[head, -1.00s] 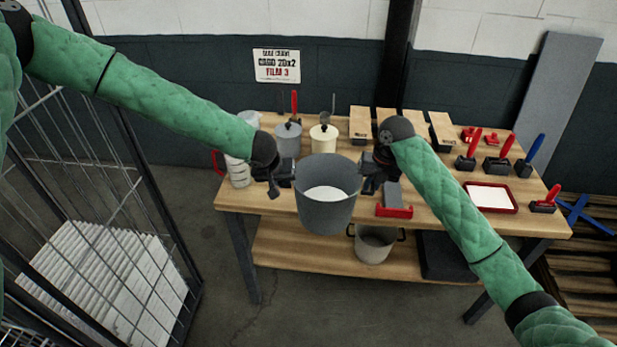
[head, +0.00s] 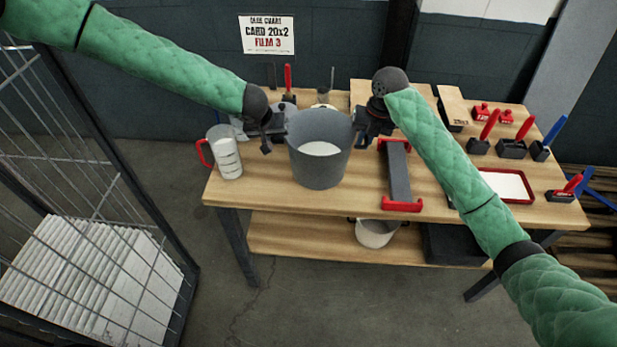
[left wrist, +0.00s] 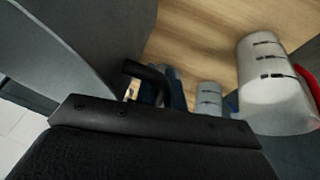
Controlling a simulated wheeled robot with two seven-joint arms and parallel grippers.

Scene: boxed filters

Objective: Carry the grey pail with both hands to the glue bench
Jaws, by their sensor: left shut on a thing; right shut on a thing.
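The grey pail (head: 318,168) is upright over the front left part of the wooden glue bench (head: 260,193), with white contents inside. I cannot tell whether its base touches the top. My left gripper (head: 282,126) is shut at the pail's left side, on its handle. My right gripper (head: 358,124) is shut at the pail's right side; the arm's end partly hides its grip. In the left wrist view the pail's grey wall (left wrist: 105,35) fills the upper left, with a black bent handle piece (left wrist: 150,75) by the jaws.
A measuring jug (head: 226,155) with a red handle stands left of the pail. A grey bar with red ends (head: 398,172) lies to its right. Pots and tools stand behind. A red-rimmed tray (head: 508,184) is further right. A wire cage (head: 85,140) stands at left.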

